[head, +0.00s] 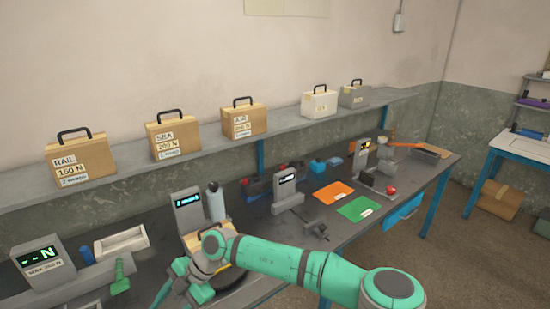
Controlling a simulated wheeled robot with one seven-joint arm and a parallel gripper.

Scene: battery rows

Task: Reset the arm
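My teal arm (285,262) reaches in from the lower right across the bench. Its wrist end and my gripper (182,283) are low at the left of centre, above the bench. The fingertips cannot be made out, so I cannot tell whether the gripper is open or shut. A tan case (203,238) stands just behind the wrist, partly hidden by it, in front of a grey unit with a lit display (188,207). I cannot tell whether the gripper touches the case.
A wall shelf (205,147) holds tan cases marked RAIL (80,160), SEA (172,137) and AIR (244,120), plus a white case (319,103) and a grey case (354,96). An orange mat (333,195) and green mat (359,209) lie on the bench. A force display (40,265) stands left.

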